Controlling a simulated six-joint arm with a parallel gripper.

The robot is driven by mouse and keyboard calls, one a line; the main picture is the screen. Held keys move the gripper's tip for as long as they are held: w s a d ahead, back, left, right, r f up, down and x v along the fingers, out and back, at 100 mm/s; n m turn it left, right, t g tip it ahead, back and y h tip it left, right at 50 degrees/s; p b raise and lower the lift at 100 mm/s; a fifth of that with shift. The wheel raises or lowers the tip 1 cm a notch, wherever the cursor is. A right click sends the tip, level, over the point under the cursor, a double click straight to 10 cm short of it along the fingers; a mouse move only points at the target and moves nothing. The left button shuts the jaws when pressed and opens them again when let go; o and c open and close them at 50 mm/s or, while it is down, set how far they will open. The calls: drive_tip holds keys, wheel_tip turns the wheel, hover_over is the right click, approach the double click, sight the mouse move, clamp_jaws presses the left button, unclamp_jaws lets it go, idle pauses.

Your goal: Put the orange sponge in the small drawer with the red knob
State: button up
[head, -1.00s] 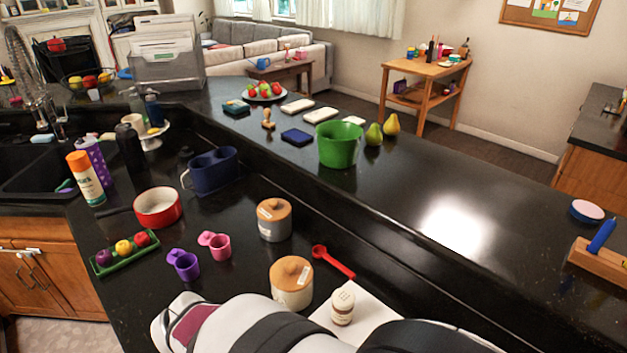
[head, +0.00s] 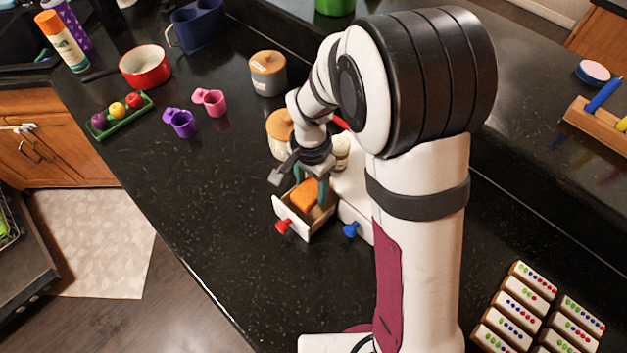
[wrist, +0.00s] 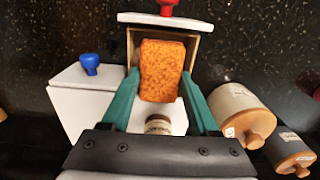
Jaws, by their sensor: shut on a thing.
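The orange sponge (head: 303,197) is between the teal fingers of my gripper (head: 309,186), which are shut on its sides. In the wrist view the sponge (wrist: 162,70) stands between the fingertips (wrist: 160,76), over the opening of the small drawer. The small drawer (head: 290,211) is pulled out, with its red knob (head: 282,226) facing the counter's front. In the wrist view the drawer's white front (wrist: 145,19) lies beyond the sponge. I cannot tell whether the sponge touches the drawer floor.
A shut drawer with a blue knob (head: 351,229) sits beside the open one. A wooden-lidded canister (head: 281,128) and a small jar (wrist: 158,125) stand close behind. Pink (head: 211,101) and purple (head: 183,124) cups are to the left. Counter in front is clear.

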sight(313, 197)
drive_tip(key=shift+w+d+f, duration=0.15)
drive_tip(key=shift+f, duration=1.25)
drive_tip(key=shift+w+d+f, duration=0.15)
drive_tip(key=shift+f, duration=1.2)
drive_tip(key=shift+f, duration=0.2)
drive_tip(key=o, duration=1.3)
wheel_tip(313, 197, up, 16)
drive_tip(key=s+d+r+n, duration=0.1)
drive_tip(key=s+d, duration=0.1)
drive_tip(key=s, duration=0.5)
drive_tip(key=s+d+r+n+y, duration=0.1)
drive_tip(key=s, duration=0.6)
drive_tip(key=s+d+r+n, duration=0.1)
drive_tip(key=s+d, duration=0.1)
drive_tip(key=s, duration=0.5)
drive_tip(key=shift+s+d+r+y, duration=0.2)
drive_tip(key=shift+s+d+y, duration=0.15)
drive_tip(key=shift+s+y, duration=0.05)
